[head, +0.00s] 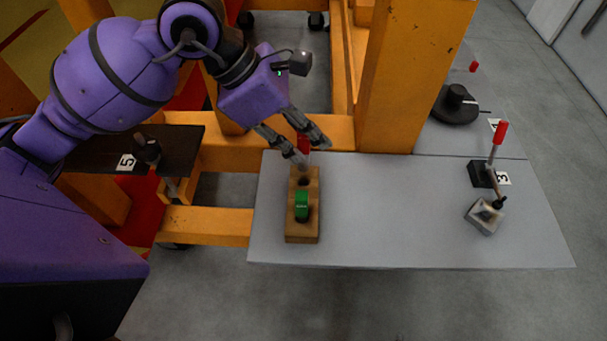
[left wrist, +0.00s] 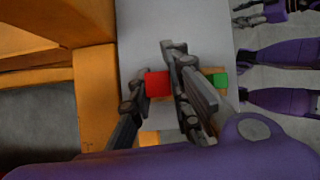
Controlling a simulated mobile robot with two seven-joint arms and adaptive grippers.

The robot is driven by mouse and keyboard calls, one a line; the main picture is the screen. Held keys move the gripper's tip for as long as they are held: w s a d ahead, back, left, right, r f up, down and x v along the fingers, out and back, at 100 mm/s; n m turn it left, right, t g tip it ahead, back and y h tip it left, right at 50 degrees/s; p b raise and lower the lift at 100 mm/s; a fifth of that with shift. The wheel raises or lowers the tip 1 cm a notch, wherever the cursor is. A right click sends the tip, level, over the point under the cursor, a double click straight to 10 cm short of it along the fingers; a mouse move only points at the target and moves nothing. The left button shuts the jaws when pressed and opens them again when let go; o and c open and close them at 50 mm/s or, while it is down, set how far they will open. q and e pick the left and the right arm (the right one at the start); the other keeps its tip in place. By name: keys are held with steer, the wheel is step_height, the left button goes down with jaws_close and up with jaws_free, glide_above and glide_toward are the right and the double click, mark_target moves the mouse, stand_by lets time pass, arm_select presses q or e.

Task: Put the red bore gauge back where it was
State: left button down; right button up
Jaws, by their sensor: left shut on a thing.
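My left gripper (head: 314,152) is shut on the red bore gauge (head: 303,142), whose red body shows between the fingers. It is over the back end of a wooden block (head: 303,231) on the grey table. A dark hole shows in the block just in front of the fingertips. I cannot tell whether the red gauge touches the block. A green gauge (head: 302,205) stands in the block nearer the front. In the left wrist view the red gauge (left wrist: 157,85) is between the fingers, with the green one (left wrist: 219,80) beyond. My right gripper (left wrist: 250,13) shows partly at the top right there.
An orange post (head: 405,80) rises behind the table. On the table's right (head: 400,220) stand a red-handled tool (head: 499,135) and a grey metal block (head: 484,217), by label 3. A dark shelf labelled 5 (head: 100,162) is at left. The table's middle is clear.

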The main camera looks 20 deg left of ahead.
mark_target(304, 165)
arm_select(q)
step_height(304, 165, down, 8)
steer(key=shift+r, duration=0.15)
stand_by(0.3)
steer(key=c, duration=1.6)
jaws_free()
steer(key=shift+c, duration=0.2)
steer(key=v, duration=1.2)
